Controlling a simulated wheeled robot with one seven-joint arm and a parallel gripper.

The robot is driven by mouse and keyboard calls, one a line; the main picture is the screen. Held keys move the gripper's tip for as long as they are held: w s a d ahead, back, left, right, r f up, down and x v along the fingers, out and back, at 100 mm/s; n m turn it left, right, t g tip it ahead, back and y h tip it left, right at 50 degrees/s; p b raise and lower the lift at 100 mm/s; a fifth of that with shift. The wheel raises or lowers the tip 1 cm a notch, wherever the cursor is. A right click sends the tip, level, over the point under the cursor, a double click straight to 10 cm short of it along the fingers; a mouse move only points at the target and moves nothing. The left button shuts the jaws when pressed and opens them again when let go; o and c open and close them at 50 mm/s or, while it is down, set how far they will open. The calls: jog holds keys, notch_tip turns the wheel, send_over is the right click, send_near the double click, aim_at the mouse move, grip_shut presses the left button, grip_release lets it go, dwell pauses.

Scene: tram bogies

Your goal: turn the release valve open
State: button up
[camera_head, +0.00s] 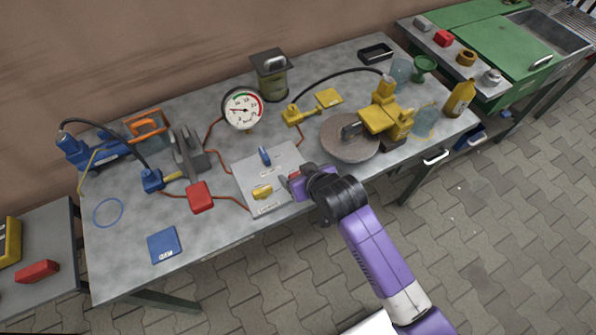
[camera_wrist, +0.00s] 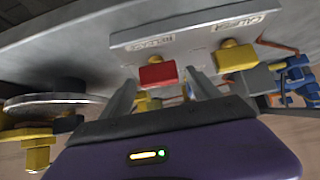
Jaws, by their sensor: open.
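The red valve handle (camera_wrist: 158,75) is on the pale panel (camera_wrist: 190,35) in the wrist view, beside a label that seems to read RELEASE. Its long side lies across the gap between my fingers. My gripper (camera_wrist: 163,92) is open, with one fingertip toward each end of the handle; contact cannot be told. In the head view my gripper (camera_head: 288,182) is at the right edge of the panel (camera_head: 243,178), and only a bit of red shows there. A yellow handle (camera_wrist: 236,57) sits beside another label, and a blue handle (camera_head: 264,156) stands farther back.
A pressure gauge (camera_head: 242,108) stands behind the panel. A round grey disc (camera_head: 349,139) with a yellow tool (camera_head: 386,112) is close to the right of my gripper. A red box (camera_head: 199,197) with a hose lies left of the panel.

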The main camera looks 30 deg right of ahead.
jog(key=shift+w+f, duration=0.15)
jog(key=shift+w, duration=0.05)
jog(key=c, duration=1.4)
jog(key=shift+o, duration=0.2)
